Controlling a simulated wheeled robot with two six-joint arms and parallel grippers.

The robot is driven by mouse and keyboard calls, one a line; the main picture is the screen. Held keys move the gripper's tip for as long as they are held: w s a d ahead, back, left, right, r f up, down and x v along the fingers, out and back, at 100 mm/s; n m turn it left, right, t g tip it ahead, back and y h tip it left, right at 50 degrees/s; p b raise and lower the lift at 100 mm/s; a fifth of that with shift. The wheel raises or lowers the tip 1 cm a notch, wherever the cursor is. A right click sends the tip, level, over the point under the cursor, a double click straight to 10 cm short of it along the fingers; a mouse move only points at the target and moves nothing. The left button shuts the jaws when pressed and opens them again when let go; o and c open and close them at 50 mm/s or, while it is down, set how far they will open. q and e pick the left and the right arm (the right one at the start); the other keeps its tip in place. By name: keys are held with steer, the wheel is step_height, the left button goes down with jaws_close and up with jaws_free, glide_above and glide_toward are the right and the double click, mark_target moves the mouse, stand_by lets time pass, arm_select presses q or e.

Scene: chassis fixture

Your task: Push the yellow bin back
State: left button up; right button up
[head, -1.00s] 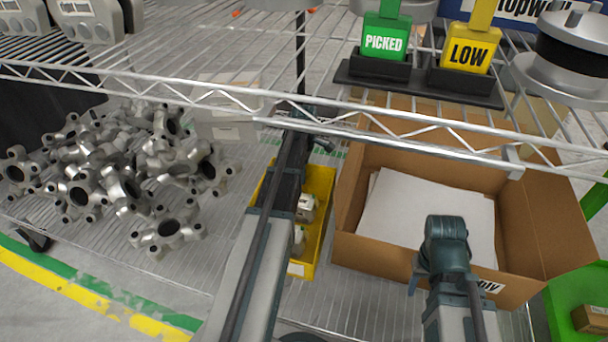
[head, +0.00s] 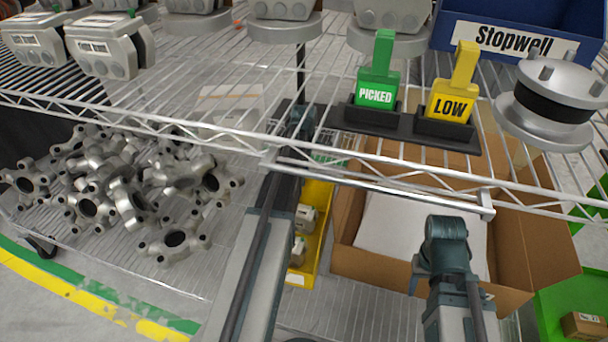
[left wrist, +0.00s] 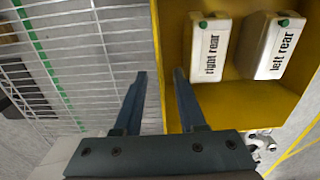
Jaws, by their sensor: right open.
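The yellow bin (head: 318,232) sits on the lower wire shelf, between a pile of metal castings and a cardboard box.
The upper wire shelf's front rail (head: 390,180) crosses above my left arm. Metal castings (head: 130,195) lie to the left. The cardboard box (head: 535,235) stands close on the right. PICKED (head: 376,95) and LOW (head: 448,105) signs stand on the upper shelf.

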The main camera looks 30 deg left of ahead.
arm_select(q)
step_height(320, 180, up, 8)
steer(key=p, duration=0.7)
steer(key=shift+s, duration=0.1)
